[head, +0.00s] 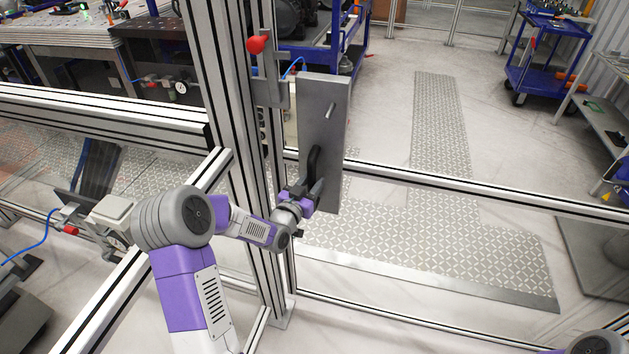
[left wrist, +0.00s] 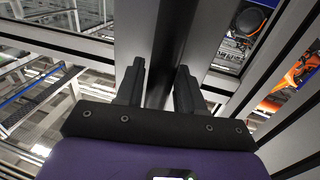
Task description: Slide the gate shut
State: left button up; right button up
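The gate has a tall grey metal plate (head: 322,120) with a black bow handle (head: 314,160) on its lower left part. It stands just right of an upright aluminium post (head: 228,120). My left gripper (head: 312,190) is at the lower end of the handle. In the left wrist view its two dark fingers (left wrist: 160,85) lie on either side of the dark handle (left wrist: 172,45). I cannot tell whether they press on it. My right gripper is out of view; only a bit of the right arm shows at the bottom right corner.
A red knob (head: 257,44) sits on a bracket on the post. A horizontal rail (head: 450,182) runs right from the plate. Patterned floor plates (head: 430,250) lie behind it. A blue cart (head: 545,55) stands at the back right.

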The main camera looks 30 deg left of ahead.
pick_arm(q)
jog(key=shift+w, duration=0.95)
jog(key=shift+c, duration=0.3)
